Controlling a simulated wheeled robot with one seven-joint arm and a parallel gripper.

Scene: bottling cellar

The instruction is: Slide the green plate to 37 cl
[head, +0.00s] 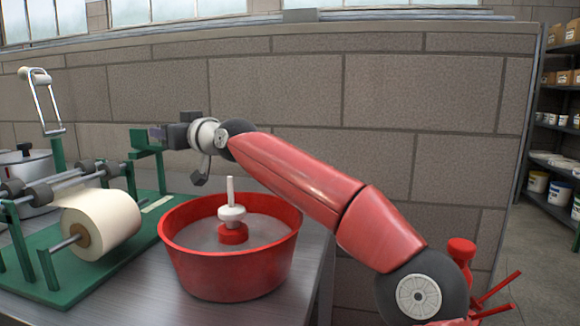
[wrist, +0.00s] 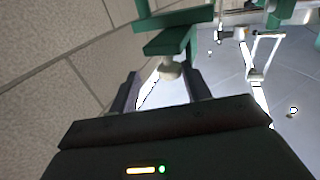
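The green plate (head: 139,139) stands upright on the green labelling machine, at its back right corner, with a green block at its top. In the wrist view, green plate parts (wrist: 172,43) show at the top centre, with a small pale knob (wrist: 171,69) below them. My gripper (head: 160,133) is at the plate's upper end, coming from the right. In the wrist view, my gripper's two dark fingers (wrist: 163,82) are apart, with the knob showing between and beyond their tips. I cannot tell whether they touch it. No 37 cl mark is readable.
A pale strip (head: 157,203) lies on the green base (head: 60,262). A paper roll (head: 100,224) and rollers are to its left. A red tub (head: 235,272) with a white spindle stands below my arm. A block wall (head: 300,90) is close behind.

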